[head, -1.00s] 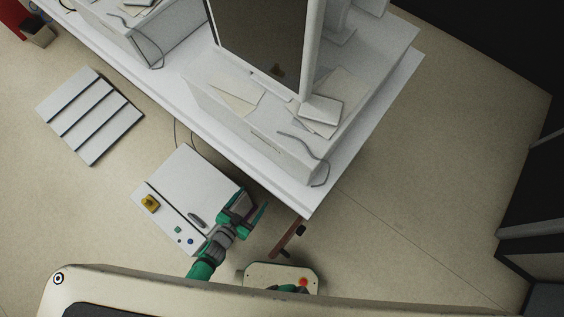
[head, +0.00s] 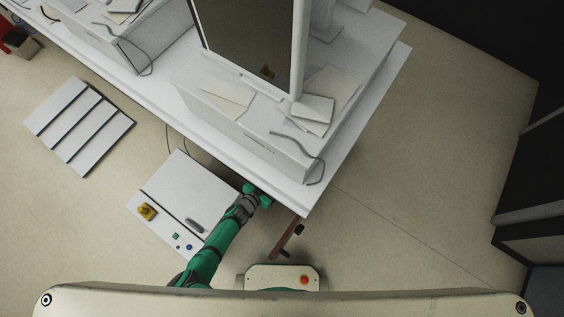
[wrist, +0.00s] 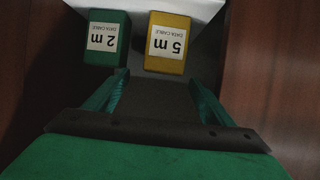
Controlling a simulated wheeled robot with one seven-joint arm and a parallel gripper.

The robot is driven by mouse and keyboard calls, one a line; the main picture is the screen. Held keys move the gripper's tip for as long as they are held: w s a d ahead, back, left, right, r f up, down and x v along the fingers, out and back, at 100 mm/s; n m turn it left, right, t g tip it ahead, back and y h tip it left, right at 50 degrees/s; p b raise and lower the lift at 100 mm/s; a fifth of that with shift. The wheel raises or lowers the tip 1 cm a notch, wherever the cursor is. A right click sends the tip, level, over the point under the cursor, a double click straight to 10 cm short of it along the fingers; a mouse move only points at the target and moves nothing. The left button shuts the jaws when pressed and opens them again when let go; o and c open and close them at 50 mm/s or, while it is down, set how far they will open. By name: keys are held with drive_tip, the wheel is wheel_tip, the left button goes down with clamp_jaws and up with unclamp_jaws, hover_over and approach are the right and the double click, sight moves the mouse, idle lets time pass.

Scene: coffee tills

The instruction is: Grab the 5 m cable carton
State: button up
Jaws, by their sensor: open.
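The 5 m cable carton (wrist: 168,44) is a yellow box with a white label, upside down in the wrist view. A green carton labelled 2 m (wrist: 106,38) stands to its left, with a gap between them. My gripper (wrist: 158,85) is open and empty in the wrist view. The yellow carton lies ahead of the fingertips, between their lines, and the fingers do not touch it. In the head view my gripper (head: 258,196) is at the edge of the white counter, partly under it. Both cartons are hidden from the head view.
Brown panels (wrist: 275,80) flank the space on both sides in the wrist view. The white counter (head: 347,150) carries a large screen (head: 250,45) and papers. A white cabinet (head: 190,185) with a yellow knob stands beside my arm. A slatted pale panel (head: 80,125) lies at the left.

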drive_tip(key=shift+x, duration=2.9)
drive_tip(key=shift+w+a+f, duration=0.1)
drive_tip(key=shift+a+f, duration=0.05)
drive_tip(key=shift+a, duration=0.05)
drive_tip(key=shift+c, duration=0.7)
drive_tip(key=c, duration=1.1)
